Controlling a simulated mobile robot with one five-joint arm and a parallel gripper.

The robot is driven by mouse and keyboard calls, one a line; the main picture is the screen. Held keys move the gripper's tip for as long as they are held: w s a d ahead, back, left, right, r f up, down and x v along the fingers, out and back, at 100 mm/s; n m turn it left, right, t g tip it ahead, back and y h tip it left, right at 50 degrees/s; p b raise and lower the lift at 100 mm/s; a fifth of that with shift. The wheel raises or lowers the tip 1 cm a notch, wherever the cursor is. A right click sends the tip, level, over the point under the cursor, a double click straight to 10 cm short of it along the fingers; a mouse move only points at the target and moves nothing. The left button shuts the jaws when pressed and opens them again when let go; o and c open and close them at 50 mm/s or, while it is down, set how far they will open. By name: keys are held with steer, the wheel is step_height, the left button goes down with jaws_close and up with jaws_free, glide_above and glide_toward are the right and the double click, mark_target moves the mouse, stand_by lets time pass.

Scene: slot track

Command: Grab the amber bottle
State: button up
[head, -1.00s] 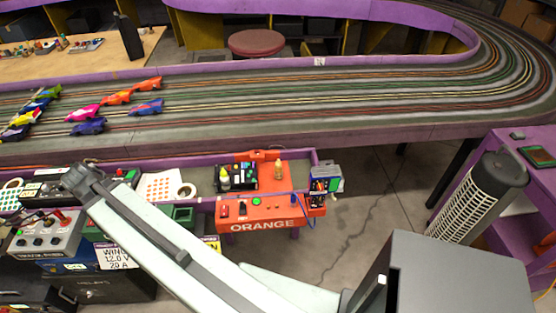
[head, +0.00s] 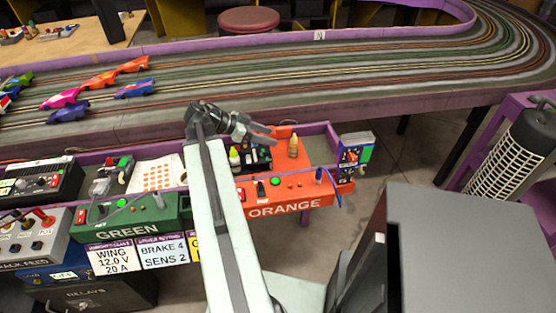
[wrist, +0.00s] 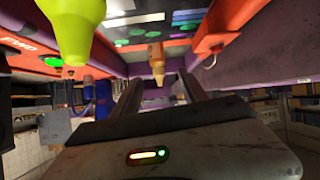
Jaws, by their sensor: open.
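The amber bottle (head: 293,147) stands upright on the orange station at its back right. It also shows in the wrist view (wrist: 157,62), small and upside down, beyond my fingers and in the gap between them. My gripper (head: 268,133) is open and empty, to the left of the bottle and apart from it, pointing right towards it. In the wrist view the two fingers (wrist: 160,88) are spread with nothing between them up close.
A bottle with a yellow-green tip (head: 234,156) stands left under my gripper and looms close in the wrist view (wrist: 75,30). A black tray (head: 260,160) with small items lies beside it. A device with a screen (head: 355,152) stands at the right end.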

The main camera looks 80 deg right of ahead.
mark_target(294, 138)
steer(key=shift+m+g, duration=0.5)
steer(key=shift+m, duration=0.3)
steer(key=b+x, duration=0.1)
steer(key=x, duration=0.2)
steer(key=b+x, duration=0.1)
steer(key=x, duration=0.2)
steer(key=r+b+x, duration=0.1)
steer(key=x, duration=0.3)
steer(key=shift+s+b, duration=0.3)
steer(key=shift+s+d, duration=0.1)
steer(key=shift+r, duration=0.1)
jaws_close()
